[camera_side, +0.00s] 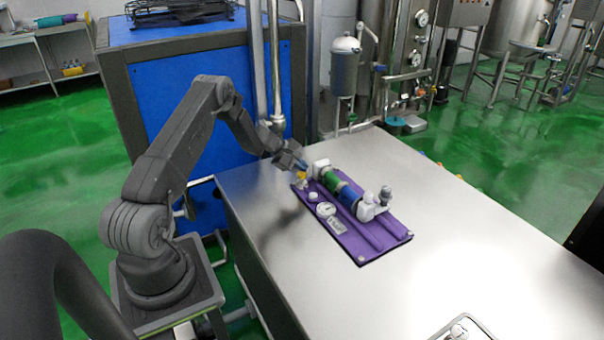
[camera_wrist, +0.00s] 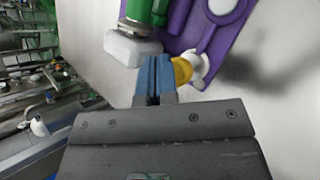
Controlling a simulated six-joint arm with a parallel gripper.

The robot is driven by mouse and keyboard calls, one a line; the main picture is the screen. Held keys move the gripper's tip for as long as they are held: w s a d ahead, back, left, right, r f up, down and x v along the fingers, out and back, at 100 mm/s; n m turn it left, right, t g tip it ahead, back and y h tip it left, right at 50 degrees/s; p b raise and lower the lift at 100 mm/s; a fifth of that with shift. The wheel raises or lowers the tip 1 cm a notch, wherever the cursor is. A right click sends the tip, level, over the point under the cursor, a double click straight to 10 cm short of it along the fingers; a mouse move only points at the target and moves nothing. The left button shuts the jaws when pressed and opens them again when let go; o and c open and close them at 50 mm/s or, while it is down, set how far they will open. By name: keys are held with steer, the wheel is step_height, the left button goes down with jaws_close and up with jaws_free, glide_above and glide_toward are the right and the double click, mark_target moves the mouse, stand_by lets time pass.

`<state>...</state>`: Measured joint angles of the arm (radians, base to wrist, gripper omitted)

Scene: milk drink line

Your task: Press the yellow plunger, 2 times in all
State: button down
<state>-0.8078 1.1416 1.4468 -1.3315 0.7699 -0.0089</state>
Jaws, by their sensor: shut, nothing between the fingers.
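The yellow plunger (camera_side: 301,175) is small and sits at the far left end of the purple board (camera_side: 352,245), on the steel table. In the wrist view the yellow plunger (camera_wrist: 183,70) shows just right of my fingertips, with a white round part beside it. My gripper (camera_side: 302,164) is shut and empty, its blue fingers right by the plunger. In the wrist view the shut fingers of my gripper (camera_wrist: 154,60) overlap the plunger's left edge. I cannot tell whether they touch it.
A green and blue cylinder (camera_side: 335,184) with white end fittings lies along the board. A white gauge (camera_side: 326,210) and a white knob (camera_side: 313,197) sit in front. A white block (camera_wrist: 132,47) is close left of my fingertips. The table's right side is largely clear.

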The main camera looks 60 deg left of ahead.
mark_target(301, 173)
steer(key=shift+r, duration=0.45)
steer(key=shift+r, duration=0.1)
steer(key=shift+r, duration=2.4)
